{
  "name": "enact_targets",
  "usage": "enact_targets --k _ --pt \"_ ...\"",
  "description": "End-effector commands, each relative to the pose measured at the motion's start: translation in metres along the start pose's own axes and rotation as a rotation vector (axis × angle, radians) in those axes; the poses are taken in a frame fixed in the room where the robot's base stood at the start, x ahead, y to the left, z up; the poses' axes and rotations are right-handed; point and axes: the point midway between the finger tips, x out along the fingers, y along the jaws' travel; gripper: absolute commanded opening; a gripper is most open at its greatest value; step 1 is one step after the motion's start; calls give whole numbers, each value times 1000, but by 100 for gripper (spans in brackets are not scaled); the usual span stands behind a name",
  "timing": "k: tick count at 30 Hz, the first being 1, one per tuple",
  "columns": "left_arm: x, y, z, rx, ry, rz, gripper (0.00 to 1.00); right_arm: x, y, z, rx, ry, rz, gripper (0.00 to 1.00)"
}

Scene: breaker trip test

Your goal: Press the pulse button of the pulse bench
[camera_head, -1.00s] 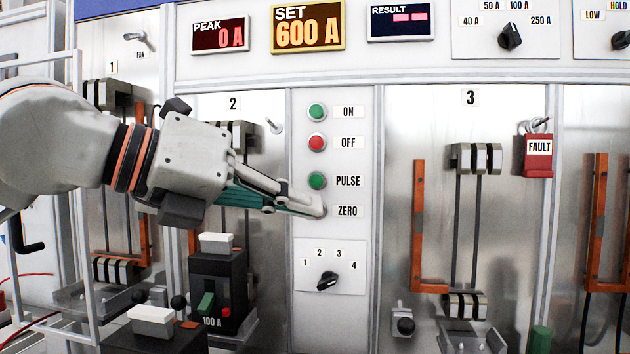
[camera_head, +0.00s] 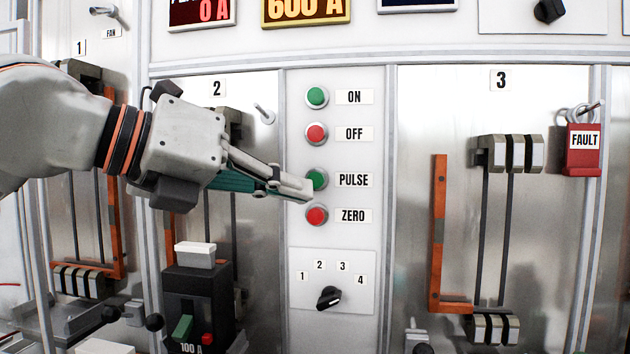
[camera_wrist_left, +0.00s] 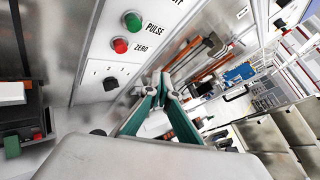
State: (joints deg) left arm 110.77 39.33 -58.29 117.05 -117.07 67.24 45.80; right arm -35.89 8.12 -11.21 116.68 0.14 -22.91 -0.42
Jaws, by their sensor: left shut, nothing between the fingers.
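The green PULSE button (camera_head: 317,179) is on the bench's button panel, left of its PULSE label (camera_head: 353,180). It also shows in the left wrist view (camera_wrist_left: 133,21). My left gripper (camera_head: 308,190) is shut and empty. In the head view its fingertips overlap the lower edge of the PULSE button and lie just above the red ZERO button (camera_head: 317,215). In the left wrist view the fingertips (camera_wrist_left: 158,80) appear below and right of both buttons, apart from them. I cannot tell the exact gap to the panel. My right gripper is not in view.
Above on the panel are the green ON button (camera_head: 317,97) and red OFF button (camera_head: 317,133). A rotary selector (camera_head: 329,297) sits below. A black breaker (camera_head: 198,290) stands under my left gripper.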

Motion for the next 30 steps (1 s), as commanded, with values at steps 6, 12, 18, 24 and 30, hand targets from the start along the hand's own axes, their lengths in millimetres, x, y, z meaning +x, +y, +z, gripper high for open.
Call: enact_targets --k 6,12,18,24,30 --pt "16 11 11 -3 1 0 0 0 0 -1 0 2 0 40" --pt "35 25 25 -1 1 0 0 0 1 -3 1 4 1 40" --pt "50 35 36 -2 1 -1 0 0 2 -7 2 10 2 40" --pt "58 41 42 -1 0 -1 0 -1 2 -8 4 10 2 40" --pt "59 43 43 1 0 -1 0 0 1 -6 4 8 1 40"
